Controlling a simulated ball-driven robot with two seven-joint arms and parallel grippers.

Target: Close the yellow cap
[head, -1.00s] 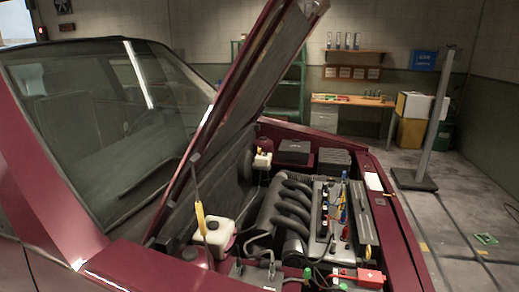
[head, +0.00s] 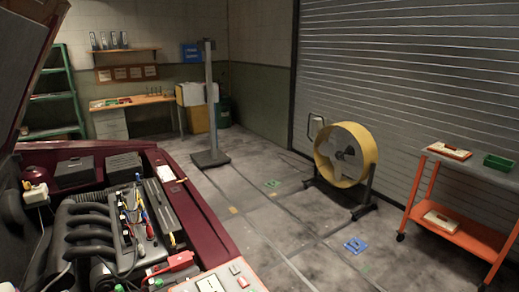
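I cannot make out a clear yellow cap in the head view. The open engine bay of the dark red car (head: 215,235) fills the lower left, with the raised hood (head: 28,75) at the left edge. A small whitish reservoir (head: 36,195) stands at the bay's far left; a small yellowish part sits on its top, too small to tell if it is a cap. A small yellow spot (head: 173,240) shows at the near end of the dark engine cover. Neither of my grippers is in view.
A yellow drum fan (head: 345,155) stands on the floor right of the car. An orange cart (head: 463,235) is at the right. A grey post (head: 211,105) stands behind. A grey panel with red buttons (head: 222,282) is at the bottom. Floor between car and fan is mostly clear.

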